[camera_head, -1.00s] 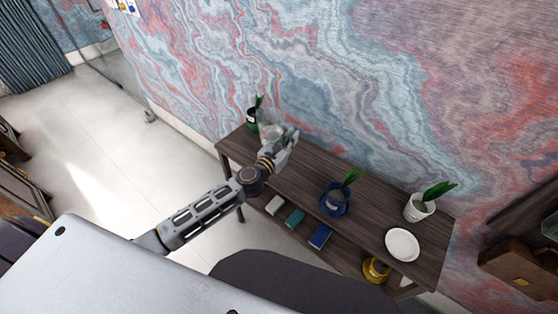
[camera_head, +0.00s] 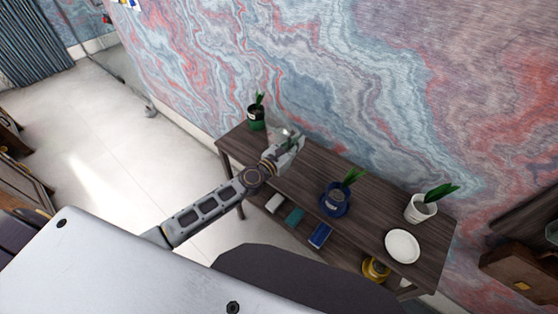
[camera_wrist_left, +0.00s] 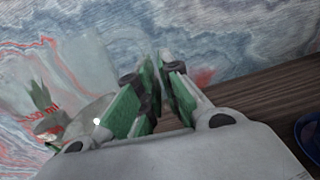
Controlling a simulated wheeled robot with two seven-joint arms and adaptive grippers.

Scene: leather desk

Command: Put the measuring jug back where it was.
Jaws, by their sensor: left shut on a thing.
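The clear measuring jug (camera_head: 276,130) is faint in the head view, at the left gripper near the wall, over the left part of the dark wooden shelf table. The wrist view shows its see-through body (camera_wrist_left: 88,75) on the left. My left gripper (camera_head: 294,139) is shut on the jug; its green-padded fingers (camera_wrist_left: 158,88) are close together in the wrist view. The exact grip is unclear, and I cannot tell whether the jug touches the tabletop. My right gripper is not in view.
A green potted plant (camera_head: 256,118) stands at the table's left end. A blue pot on a saucer (camera_head: 335,200), a white plate (camera_head: 402,246) and a white potted plant (camera_head: 421,208) stand further right. The tabletop (camera_head: 300,182) is bare between the gripper and blue pot.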

